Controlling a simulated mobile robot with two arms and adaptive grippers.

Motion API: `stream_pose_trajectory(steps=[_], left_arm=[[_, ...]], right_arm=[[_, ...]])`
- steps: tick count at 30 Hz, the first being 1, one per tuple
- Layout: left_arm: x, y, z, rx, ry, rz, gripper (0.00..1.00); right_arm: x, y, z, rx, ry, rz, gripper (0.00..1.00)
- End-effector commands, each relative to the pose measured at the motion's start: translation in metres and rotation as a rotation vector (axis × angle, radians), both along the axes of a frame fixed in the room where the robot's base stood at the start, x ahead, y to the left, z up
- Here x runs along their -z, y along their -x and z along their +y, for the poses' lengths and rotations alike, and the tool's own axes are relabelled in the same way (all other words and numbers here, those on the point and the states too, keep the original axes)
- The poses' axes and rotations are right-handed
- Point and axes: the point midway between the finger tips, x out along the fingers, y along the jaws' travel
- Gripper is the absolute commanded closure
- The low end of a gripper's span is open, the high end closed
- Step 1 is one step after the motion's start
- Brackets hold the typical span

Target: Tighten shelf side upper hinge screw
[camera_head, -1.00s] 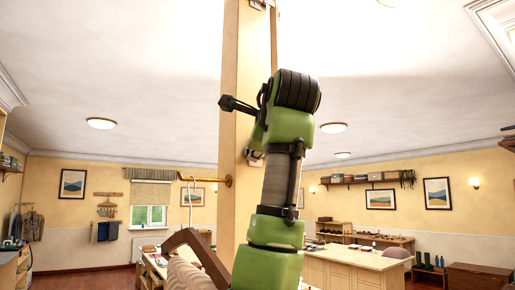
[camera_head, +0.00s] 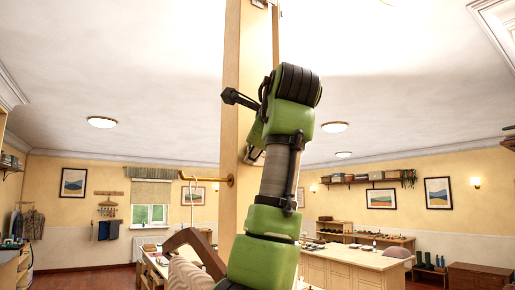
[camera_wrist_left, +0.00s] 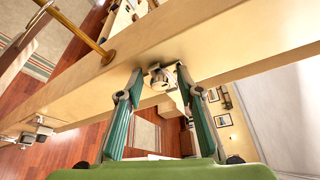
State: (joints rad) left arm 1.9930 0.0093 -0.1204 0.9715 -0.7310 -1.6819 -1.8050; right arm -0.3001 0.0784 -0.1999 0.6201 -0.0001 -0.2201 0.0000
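The wooden shelf side panel (camera_head: 237,70) stands upright in the middle of the head view, and it crosses the left wrist view (camera_wrist_left: 232,40) diagonally. A metal hinge (camera_head: 258,4) shows on it at the top edge of the head view. In the left wrist view a metal hinge (camera_wrist_left: 161,79) sits at the panel's edge, and another (camera_wrist_left: 38,136) is farther left. My left gripper (camera_wrist_left: 158,71) is open, its fingertips either side of the nearer hinge. I cannot tell whether they touch it. The screw is too small to make out. My right gripper is out of view.
A brass rod (camera_head: 207,179) with a hanger (camera_head: 196,247) sticks out left of the panel. It is also close to the gripper in the left wrist view (camera_wrist_left: 78,32). A light wooden counter (camera_head: 350,262) stands behind at right. The space right of my arm is clear.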

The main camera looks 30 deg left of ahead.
Motion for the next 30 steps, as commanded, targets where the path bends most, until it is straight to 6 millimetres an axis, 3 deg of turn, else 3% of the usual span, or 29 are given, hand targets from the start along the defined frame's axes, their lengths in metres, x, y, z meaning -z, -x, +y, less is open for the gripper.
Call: stream_pose_trajectory(steps=[8,22,30], left_arm=[[0.001,0.002,-0.005,0.002,0.002,0.003,0.66],[-0.015,0.063,-0.067,0.002,0.001,0.0,0.66],[-0.018,0.079,-0.083,0.0,0.002,0.002,0.66]], right_arm=[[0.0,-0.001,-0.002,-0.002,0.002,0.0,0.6],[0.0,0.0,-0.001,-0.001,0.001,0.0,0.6],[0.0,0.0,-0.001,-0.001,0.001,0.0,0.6]])
